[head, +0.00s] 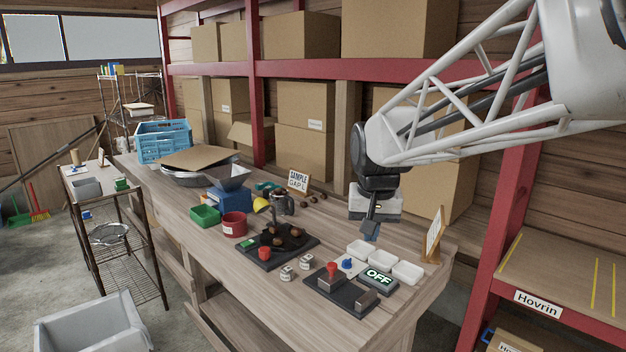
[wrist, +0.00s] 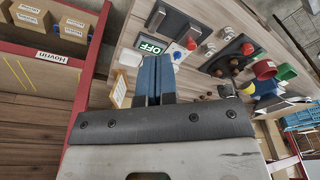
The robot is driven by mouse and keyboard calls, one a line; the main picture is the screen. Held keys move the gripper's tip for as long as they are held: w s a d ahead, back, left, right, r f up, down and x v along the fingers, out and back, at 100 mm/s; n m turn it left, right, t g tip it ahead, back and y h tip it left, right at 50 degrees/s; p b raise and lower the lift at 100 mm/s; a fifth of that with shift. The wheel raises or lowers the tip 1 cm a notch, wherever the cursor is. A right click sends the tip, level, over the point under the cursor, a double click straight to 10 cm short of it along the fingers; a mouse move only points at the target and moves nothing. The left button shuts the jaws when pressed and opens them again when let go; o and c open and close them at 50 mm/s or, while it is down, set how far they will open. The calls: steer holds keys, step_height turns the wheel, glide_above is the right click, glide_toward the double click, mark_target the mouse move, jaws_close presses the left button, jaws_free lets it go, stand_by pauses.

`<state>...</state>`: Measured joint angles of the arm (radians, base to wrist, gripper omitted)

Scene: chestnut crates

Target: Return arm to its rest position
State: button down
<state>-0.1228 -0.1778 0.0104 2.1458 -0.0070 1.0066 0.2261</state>
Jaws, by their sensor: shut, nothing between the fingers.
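My gripper (head: 371,231) hangs above the right part of the wooden workbench (head: 340,232), over the area behind the white trays. In the wrist view my gripper (wrist: 157,80) shows its two blue fingers side by side, shut with nothing between them. My white lattice arm reaches in from the upper right of the head view. The fingers are apart from the things on the bench, as far as I can tell.
Near the gripper are white trays (head: 407,272), an OFF sign box (head: 379,279), a dark board with a red knob (head: 341,290) and an upright card (head: 434,235). A dark tray with chestnuts (head: 283,250) lies left. Red shelving (head: 508,200) with boxes stands behind.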

steer(key=s+d+f, duration=0.2)
steer(key=s, duration=0.6)
steer(key=s+d+f, duration=0.2)
steer(key=s+f, duration=0.1)
steer(key=s, duration=0.6)
steer(key=s+d+f+n, duration=0.1)
steer(key=s+d+f, duration=0.2)
steer(key=s, duration=0.5)
steer(key=shift+s+t, duration=0.15)
steer(key=shift+t, duration=0.25)
